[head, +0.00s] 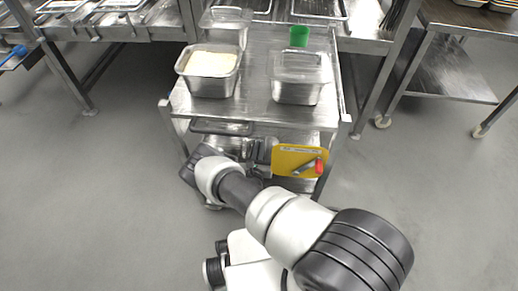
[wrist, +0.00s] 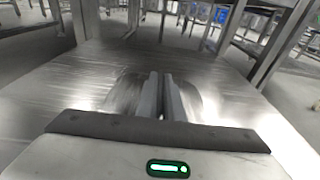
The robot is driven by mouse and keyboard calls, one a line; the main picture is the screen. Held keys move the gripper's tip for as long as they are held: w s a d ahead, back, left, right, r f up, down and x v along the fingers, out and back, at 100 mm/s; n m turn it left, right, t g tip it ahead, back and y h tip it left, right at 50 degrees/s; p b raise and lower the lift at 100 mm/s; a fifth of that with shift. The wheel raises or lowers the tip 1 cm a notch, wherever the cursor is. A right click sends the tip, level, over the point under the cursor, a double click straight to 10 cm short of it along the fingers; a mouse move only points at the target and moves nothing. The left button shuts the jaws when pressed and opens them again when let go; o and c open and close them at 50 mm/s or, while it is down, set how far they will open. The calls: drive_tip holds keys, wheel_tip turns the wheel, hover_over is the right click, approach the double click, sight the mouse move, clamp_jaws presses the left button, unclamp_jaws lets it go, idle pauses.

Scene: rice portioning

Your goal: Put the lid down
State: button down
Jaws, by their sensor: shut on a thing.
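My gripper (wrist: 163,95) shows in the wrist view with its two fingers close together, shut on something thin. That is most likely the lid, whose outline I cannot make out between the fingers. A bare steel surface spreads around and beyond the fingertips. In the head view a flat dark-rimmed panel (head: 222,127), possibly the lid, shows at the cart's front edge near my wrist. My arm hides part of that area and the fingertips. An open steel pan of pale rice (head: 210,63) stands at the cart top's left.
The steel cart (head: 250,100) also holds a right pan with a clear cover (head: 300,78), a covered pan behind (head: 226,20) and a green cup (head: 299,36). A yellow board (head: 299,160) shows below the top. The cart top's front middle is clear.

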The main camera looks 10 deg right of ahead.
drive_tip(key=shift+w, duration=0.1)
drive_tip(key=shift+f, duration=0.15)
drive_tip(key=c, duration=1.9)
unclamp_jaws()
